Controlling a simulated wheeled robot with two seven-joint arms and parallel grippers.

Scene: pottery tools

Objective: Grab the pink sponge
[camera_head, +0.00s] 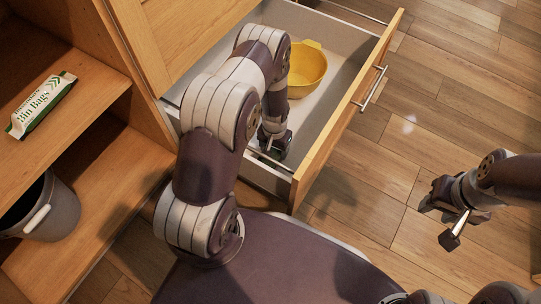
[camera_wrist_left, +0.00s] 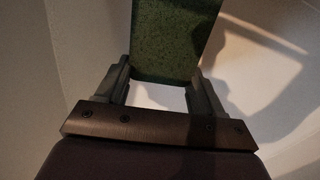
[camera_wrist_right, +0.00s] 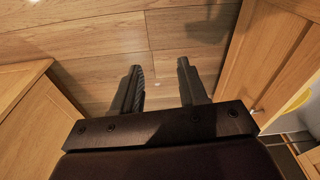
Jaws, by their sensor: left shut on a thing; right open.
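A green, rough-faced block (camera_wrist_left: 175,40) sits between the fingers of my left gripper (camera_wrist_left: 162,72) in the left wrist view. No pink side of it shows, so I cannot tell from its colour that it is the pink sponge. In the head view my left gripper (camera_head: 272,148) is low inside the open drawer (camera_head: 335,128), near its front corner, with a bit of green at its fingers. It is shut on the block. My right gripper (camera_head: 440,222) is open and empty above the wooden floor; its spread fingers also show in the right wrist view (camera_wrist_right: 159,68).
A yellow bowl (camera_head: 307,68) stands at the far end of the drawer. A bin bags box (camera_head: 42,104) lies on the left shelf, above a grey bucket (camera_head: 52,212). The drawer walls stand close around my left gripper. The floor (camera_head: 440,110) at right is clear.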

